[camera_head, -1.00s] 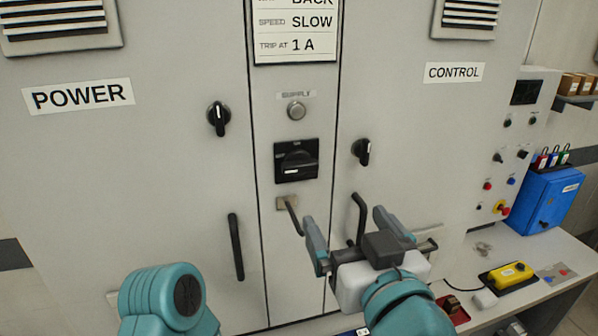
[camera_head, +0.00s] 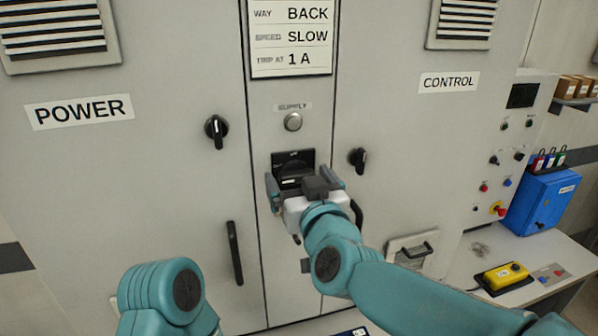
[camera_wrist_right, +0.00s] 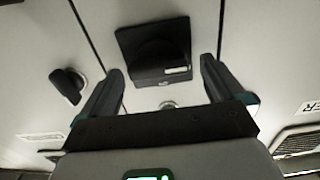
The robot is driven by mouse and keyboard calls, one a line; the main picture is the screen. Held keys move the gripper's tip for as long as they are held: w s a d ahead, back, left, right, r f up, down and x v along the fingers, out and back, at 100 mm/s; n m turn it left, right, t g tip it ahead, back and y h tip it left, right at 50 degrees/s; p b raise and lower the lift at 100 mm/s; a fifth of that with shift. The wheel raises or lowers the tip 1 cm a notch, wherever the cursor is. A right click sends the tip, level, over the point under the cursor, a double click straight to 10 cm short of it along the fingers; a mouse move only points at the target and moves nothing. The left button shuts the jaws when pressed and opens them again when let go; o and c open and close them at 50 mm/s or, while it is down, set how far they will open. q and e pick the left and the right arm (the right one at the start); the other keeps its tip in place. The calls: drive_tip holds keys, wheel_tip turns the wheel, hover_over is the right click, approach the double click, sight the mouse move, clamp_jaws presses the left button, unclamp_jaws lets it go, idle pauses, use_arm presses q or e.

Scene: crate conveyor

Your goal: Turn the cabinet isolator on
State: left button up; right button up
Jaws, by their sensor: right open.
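The cabinet isolator (camera_head: 293,160) is a black square rotary switch on the narrow middle panel, below the round supply lamp (camera_head: 293,122). In the head view my right gripper (camera_head: 303,181) is open in front of its lower part and partly hides its handle. In the right wrist view the isolator (camera_wrist_right: 155,45) stands between and beyond the open fingers, with a pale mark on it. The gap between fingers and handle is hard to judge; the jaws hold nothing. My left gripper is not in view; only part of that arm shows.
Black knobs (camera_head: 217,131) and (camera_head: 358,160) sit on the doors either side. A long black door handle (camera_head: 235,253) stands at lower left. A blue box (camera_head: 545,200) and a yellow pendant (camera_head: 505,277) are on the bench at right.

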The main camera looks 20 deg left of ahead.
drive_tip(key=shift+w+a, duration=0.1)
drive_tip(key=shift+w, duration=0.25)
drive_tip(key=c, duration=1)
drive_tip(key=shift+c, duration=0.2)
